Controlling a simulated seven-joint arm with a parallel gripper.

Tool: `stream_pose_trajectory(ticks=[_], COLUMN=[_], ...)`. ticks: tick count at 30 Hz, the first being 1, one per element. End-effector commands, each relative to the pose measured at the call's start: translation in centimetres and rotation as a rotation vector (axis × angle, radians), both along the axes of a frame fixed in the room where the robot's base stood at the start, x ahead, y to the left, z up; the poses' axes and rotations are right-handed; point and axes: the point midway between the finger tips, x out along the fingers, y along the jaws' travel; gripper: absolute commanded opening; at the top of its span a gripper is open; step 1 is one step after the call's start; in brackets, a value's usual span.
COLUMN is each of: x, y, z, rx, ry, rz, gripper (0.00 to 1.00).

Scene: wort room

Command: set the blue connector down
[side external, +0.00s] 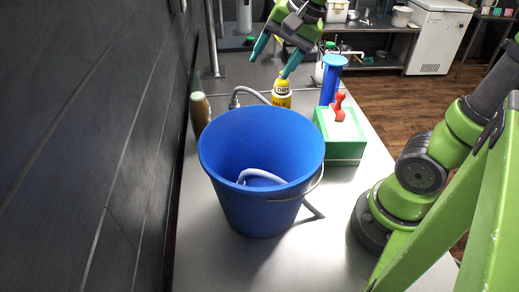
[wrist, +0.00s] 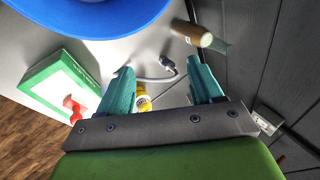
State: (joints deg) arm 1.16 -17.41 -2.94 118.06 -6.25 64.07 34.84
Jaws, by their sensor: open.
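The only blue part that could be the connector is a blue cylinder with a wide round top (side external: 331,78). It stands upright on the steel table (side external: 220,262) behind the green and white box; I cannot tell for sure that it is the connector. I do not make it out in the wrist view. My gripper (side external: 270,66) is open, with teal fingers apart and nothing held between them. It hangs above the table, to the left of the blue cylinder. The fingers also show in the wrist view (wrist: 160,66).
A large blue bucket (side external: 230,190) with a pale hose inside fills the table's middle. A dark wall borders the left.

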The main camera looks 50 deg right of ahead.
Motion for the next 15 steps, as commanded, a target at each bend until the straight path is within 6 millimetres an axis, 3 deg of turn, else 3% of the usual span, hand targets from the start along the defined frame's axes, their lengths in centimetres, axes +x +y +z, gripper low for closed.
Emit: stream_pose_trajectory(ticks=[1,6,10,15], x=[-2.2,-7.0,-8.8,-9.4], y=[0.7,2.0,2.5,2.6], z=[-0.2,-2.1,-3.2,-3.7], rx=[-0.049,-0.220,-0.302,-0.336], ry=[-0.057,-0.205,-0.265,-0.284], rz=[0.111,0.424,0.550,0.598], gripper=[0.65,0.65,0.65,0.65])
